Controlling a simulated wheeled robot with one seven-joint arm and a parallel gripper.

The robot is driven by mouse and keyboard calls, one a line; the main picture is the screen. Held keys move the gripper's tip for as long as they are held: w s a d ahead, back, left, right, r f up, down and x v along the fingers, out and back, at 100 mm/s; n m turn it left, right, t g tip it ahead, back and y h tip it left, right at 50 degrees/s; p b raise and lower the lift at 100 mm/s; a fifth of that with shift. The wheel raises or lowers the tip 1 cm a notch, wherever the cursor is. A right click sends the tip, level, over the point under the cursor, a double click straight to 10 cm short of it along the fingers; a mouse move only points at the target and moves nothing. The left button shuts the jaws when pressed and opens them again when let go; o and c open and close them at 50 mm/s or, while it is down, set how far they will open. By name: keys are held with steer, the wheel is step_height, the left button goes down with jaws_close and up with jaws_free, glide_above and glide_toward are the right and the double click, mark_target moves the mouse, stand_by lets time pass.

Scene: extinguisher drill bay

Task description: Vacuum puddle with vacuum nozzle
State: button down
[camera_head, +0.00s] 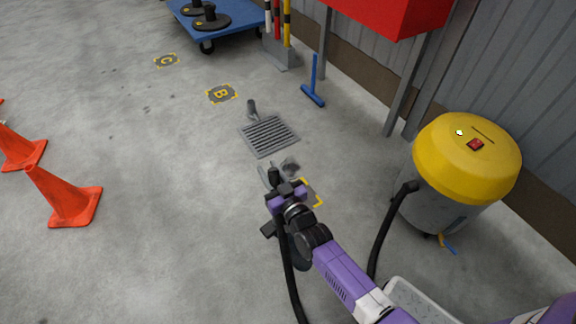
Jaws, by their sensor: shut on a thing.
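My gripper (284,192) is at the lower middle of the view, low over the concrete floor. It is shut on the dark vacuum nozzle (273,176), whose end points away from me, toward the floor drain. A black hose (284,262) runs down the picture from the gripper. The vacuum (470,160), a grey drum with a yellow lid and a red switch, stands at the right with a black hose at its side. A small dark wet-looking patch (291,166) lies just right of the nozzle; I cannot tell whether the nozzle touches it. My gripper hides part of the floor.
A slotted floor drain (269,136) lies beyond the nozzle. A yellow-cornered floor mark (312,192) is right of my gripper. A blue squeegee (313,88) stands farther back, near a blue trolley (222,20). Orange cones (65,196) stand at the left. The left-middle floor is clear.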

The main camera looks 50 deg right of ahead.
steer(key=w+d+f+m+g+h+b, duration=0.1)
steer(key=d+f+h+b, duration=0.1)
steer(key=d+f+b, duration=0.4)
steer(key=shift+d+f+m, duration=0.3)
steer(key=shift+d+f, duration=1.15)
steer(key=shift+f, duration=0.5)
steer(key=shift+s, duration=0.15)
steer(key=d+p+v, duration=0.1)
steer(key=p+v, duration=0.1)
steer(key=v, duration=0.7)
steer(key=s+d+p+v, duration=0.1)
steer(key=p+v, duration=0.1)
steer(key=v, duration=0.7)
steer(key=shift+s+d+f, duration=0.15)
steer(key=shift+s+d, duration=0.15)
steer(key=shift+s, duration=0.05)
stand_by(2.6)
steer(key=shift+p, duration=0.3)
